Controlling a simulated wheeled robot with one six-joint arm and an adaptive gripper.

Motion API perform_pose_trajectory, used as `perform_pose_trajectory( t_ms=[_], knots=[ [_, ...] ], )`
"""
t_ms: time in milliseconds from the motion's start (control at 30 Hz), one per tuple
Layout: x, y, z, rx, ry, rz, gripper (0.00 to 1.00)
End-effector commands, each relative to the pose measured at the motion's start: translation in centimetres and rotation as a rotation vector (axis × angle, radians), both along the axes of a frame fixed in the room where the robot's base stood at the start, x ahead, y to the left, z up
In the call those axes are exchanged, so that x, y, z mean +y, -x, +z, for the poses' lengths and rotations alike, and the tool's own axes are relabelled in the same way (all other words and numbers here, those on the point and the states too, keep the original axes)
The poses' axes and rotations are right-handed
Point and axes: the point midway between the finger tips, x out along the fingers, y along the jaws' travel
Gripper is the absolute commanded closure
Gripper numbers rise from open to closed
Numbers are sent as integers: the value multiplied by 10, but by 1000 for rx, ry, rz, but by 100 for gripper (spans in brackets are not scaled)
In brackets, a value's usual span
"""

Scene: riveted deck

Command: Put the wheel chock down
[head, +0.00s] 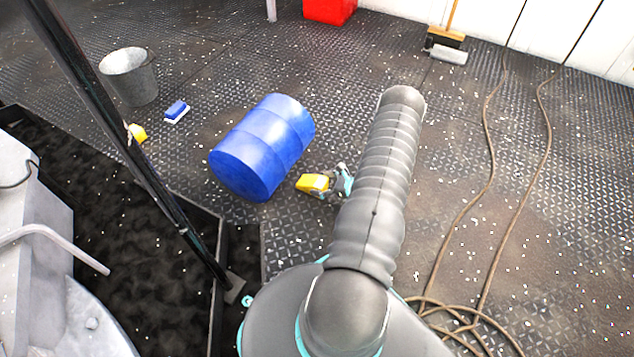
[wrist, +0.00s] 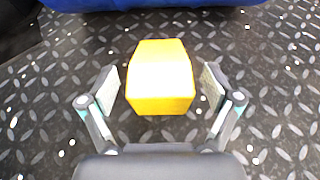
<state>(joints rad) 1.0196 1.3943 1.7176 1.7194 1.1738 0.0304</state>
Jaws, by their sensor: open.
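A yellow wheel chock (head: 313,183) rests on the riveted deck just right of the blue barrel. In the wrist view the chock (wrist: 160,80) lies between the two spread fingers, with a gap on each side. My gripper (head: 335,182) is low over the deck at the chock, partly hidden behind my arm. In the wrist view my gripper (wrist: 160,92) is open and its fingers do not touch the chock.
A blue barrel (head: 262,148) lies on its side close to the chock. A second yellow object (head: 137,133), a blue and white block (head: 176,111) and a grey bucket (head: 130,76) are at left. Brown ropes (head: 489,170) run across the right. Open deck lies right of my arm.

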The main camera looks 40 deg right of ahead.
Motion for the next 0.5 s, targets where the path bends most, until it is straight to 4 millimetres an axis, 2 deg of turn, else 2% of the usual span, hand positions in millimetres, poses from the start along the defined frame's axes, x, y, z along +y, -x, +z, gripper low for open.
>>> perform_pose_trajectory(
  t_ms=[300, 500],
  knots=[
    [-24, 56, 26, 0, 1, -4, 11],
    [-33, 78, 35, 0, 1, -2, 11]
  ],
)
